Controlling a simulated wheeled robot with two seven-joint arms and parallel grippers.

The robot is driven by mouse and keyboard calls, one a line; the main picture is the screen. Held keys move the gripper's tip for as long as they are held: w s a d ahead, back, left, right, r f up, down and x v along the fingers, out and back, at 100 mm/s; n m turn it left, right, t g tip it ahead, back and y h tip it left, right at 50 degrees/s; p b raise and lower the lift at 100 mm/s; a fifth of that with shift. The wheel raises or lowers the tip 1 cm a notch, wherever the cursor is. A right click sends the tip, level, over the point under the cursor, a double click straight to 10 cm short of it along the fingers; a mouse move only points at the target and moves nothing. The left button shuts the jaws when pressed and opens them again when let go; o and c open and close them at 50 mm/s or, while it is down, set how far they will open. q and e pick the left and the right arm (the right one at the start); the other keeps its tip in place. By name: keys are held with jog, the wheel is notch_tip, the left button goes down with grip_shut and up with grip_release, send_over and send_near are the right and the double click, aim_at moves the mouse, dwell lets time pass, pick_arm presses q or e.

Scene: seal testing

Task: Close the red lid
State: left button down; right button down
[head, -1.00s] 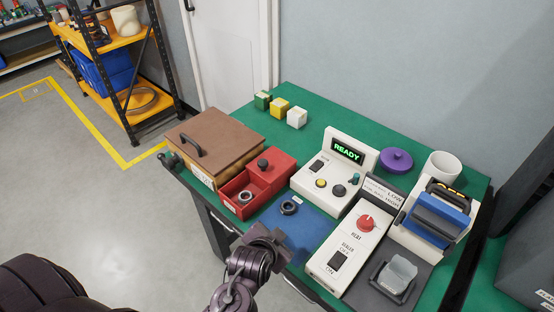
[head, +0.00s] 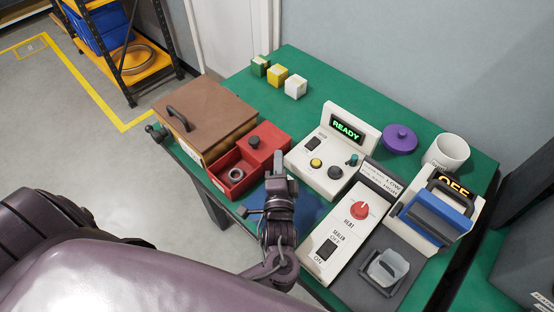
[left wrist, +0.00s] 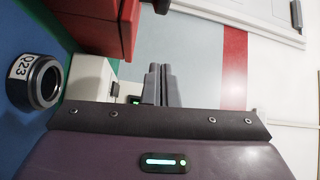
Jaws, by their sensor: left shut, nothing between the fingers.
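The red box (head: 232,190) stands on the green table with its front part open. A dark ring (head: 236,174) lies in the open part. The red lid (head: 268,148) with a black knob (head: 253,142) covers the back part. My left gripper (head: 279,154) is shut and empty, at the right side of the lid; I cannot tell whether it touches. In the left wrist view its closed fingers (left wrist: 163,84) point away, and red box surfaces (left wrist: 100,25) show at upper left. A black ring marked Q23 (left wrist: 37,82) lies on the blue mat. My right gripper is out of view.
A brown case (head: 205,110) stands left of the red box. A white READY tester (head: 325,150) stands close to the right. A white sealer with a red dial (head: 345,215) is at the front right. Small cubes (head: 277,76) stand at the back; the green table around them is clear.

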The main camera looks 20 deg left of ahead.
aim_at(265, 152)
pick_arm(q)
jog(key=p+x, duration=0.1)
jog(key=x, duration=0.5)
jog(key=shift+w, duration=0.25)
jog(key=shift+s+a+f+p, duration=0.1)
jog(key=shift+s+a+p, duration=0.25)
jog(key=shift+a, duration=0.25)
jog(key=shift+s+a+f+p, duration=0.1)
jog(key=shift+s+a+p, duration=0.25)
jog(key=shift+a, duration=0.3)
jog(key=shift+s+a, duration=0.35)
jog(key=shift+s, duration=0.1)
jog(key=shift+f, duration=0.15)
